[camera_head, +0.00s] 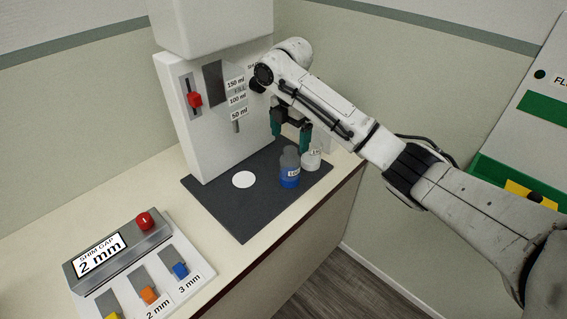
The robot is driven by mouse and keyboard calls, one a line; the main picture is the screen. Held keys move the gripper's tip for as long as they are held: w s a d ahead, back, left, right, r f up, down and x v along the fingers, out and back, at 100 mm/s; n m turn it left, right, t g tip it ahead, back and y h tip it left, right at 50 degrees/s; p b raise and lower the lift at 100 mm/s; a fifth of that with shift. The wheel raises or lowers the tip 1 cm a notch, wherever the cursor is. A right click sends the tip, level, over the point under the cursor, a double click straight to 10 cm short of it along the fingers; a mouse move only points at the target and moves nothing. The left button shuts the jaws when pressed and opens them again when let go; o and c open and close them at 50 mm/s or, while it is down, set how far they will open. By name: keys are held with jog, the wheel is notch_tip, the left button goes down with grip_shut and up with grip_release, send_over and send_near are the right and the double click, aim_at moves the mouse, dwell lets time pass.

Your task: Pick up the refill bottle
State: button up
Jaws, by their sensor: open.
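A small bottle (289,169), grey above and blue below with a white label, stands upright on the dark mat (240,222). I take it to be the refill bottle. How far the fingers are from the bottle in depth is hard to tell. A small white container (311,160) stands to the right of the bottle, close to it.
A white dispenser (190,120) with a red slider and volume marks stands behind the mat. A white disc (243,180) lies on the mat. A shim gap panel (118,250) with a red button is at lower left. The counter edge runs along the right.

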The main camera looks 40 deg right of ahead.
aim_at(290, 149)
notch_tip(290, 149, down, 4)
jog(key=shift+f+p, duration=0.25)
jog(key=shift+p, duration=0.1)
jog(key=shift+s+f+p, duration=0.2)
jog(key=shift+f+p, duration=0.65)
jog(key=shift+f, duration=1.9)
jog(key=c, duration=1.1)
jog(key=shift+c, duration=0.3)
jog(key=shift+r, duration=0.1)
